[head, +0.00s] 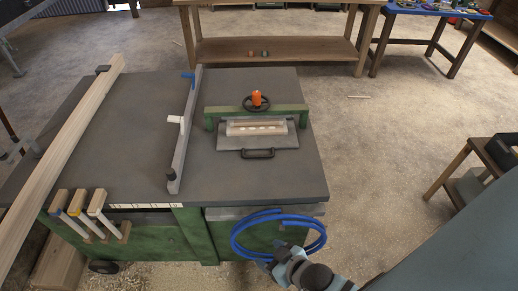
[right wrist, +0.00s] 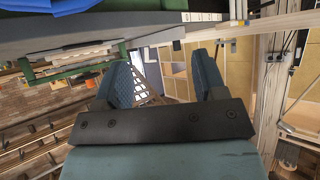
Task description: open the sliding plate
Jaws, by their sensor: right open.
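The sliding plate (head: 231,142) is a grey plate on the machine's dark table top, with a recessed slot holding small light pieces. Its black bar handle (head: 258,154) is on the near edge. A green bridge (head: 285,108) with a black handwheel and orange knob (head: 256,97) stands just behind it. My right gripper (head: 272,264) is low at the table's front, beside the blue hose and apart from the handle. In the right wrist view, its two fingers (right wrist: 163,82) are spread with nothing between them; the handle (right wrist: 82,46) shows inverted at upper left. My left gripper is out of view.
A coiled blue hose (head: 238,245) hangs at the table's front edge near my right gripper. A grey fence (head: 187,130) with a white clamp lies left of the plate. A long timber beam (head: 62,150) crosses the left side. The floor to the right is mostly open.

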